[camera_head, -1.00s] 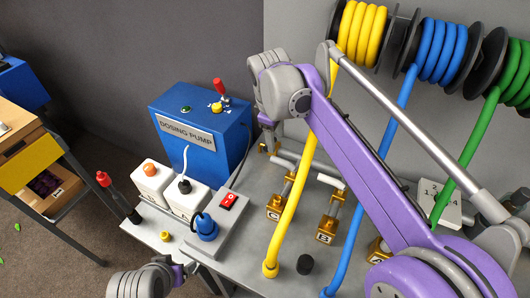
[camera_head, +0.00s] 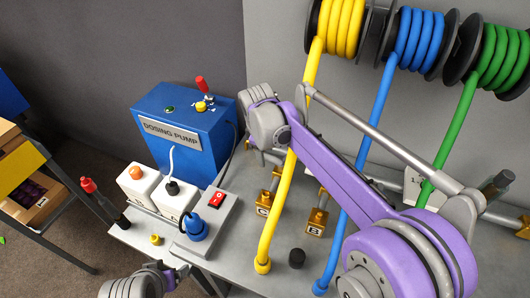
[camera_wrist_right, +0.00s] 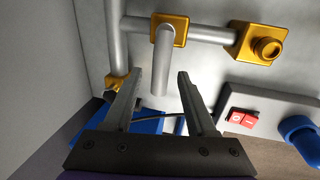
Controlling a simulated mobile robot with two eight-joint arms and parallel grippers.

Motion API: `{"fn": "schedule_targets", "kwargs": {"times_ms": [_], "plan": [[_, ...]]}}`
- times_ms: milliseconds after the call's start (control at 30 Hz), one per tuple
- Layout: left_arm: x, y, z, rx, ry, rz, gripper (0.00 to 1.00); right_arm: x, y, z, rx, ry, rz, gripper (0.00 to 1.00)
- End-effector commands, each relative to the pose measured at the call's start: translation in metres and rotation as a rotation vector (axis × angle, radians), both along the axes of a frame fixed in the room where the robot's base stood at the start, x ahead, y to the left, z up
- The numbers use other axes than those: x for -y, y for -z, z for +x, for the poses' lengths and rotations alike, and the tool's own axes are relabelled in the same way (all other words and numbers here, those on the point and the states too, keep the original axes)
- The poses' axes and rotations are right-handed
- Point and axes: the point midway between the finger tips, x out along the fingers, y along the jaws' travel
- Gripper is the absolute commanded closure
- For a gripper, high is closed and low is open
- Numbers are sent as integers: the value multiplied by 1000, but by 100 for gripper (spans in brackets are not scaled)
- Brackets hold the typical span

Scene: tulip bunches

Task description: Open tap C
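Tap C (camera_head: 263,210) is a brass fitting with a letter plate on the grey bench, partly behind the yellow hose. Tap B (camera_head: 315,229) stands to its right. My right arm reaches across the bench; its fingers are hidden in the head view. In the right wrist view my right gripper (camera_wrist_right: 159,75) is open. A grey bar (camera_wrist_right: 162,65) from a brass fitting (camera_wrist_right: 168,24) appears between its fingertips, with gaps on both sides. No letter shows there, so I cannot tell which tap it belongs to. My left wrist shows at the bottom left; its fingers are unclear.
The yellow hose (camera_head: 284,200) and blue hose (camera_head: 345,235) run down to the bench. A blue dosing pump (camera_head: 183,130) stands left of the taps. A red switch (camera_head: 217,199) and a black knob (camera_head: 297,258) are nearby. Another brass fitting (camera_wrist_right: 259,47) is close to the gripper.

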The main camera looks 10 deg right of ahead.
Motion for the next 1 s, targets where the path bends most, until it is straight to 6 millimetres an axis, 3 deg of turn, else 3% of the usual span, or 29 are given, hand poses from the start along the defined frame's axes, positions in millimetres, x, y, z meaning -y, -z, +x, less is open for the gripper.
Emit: {"fn": "schedule_targets", "kwargs": {"times_ms": [33,300,1000], "plan": [[0,0,0,0,0,0,20,0,0,0,0,0,0,52],[0,0,0,0,0,0,20,0,0,0,0,0,0,100],[0,0,0,0,0,0,20,0,-1,0,0,0,0,100]]}}
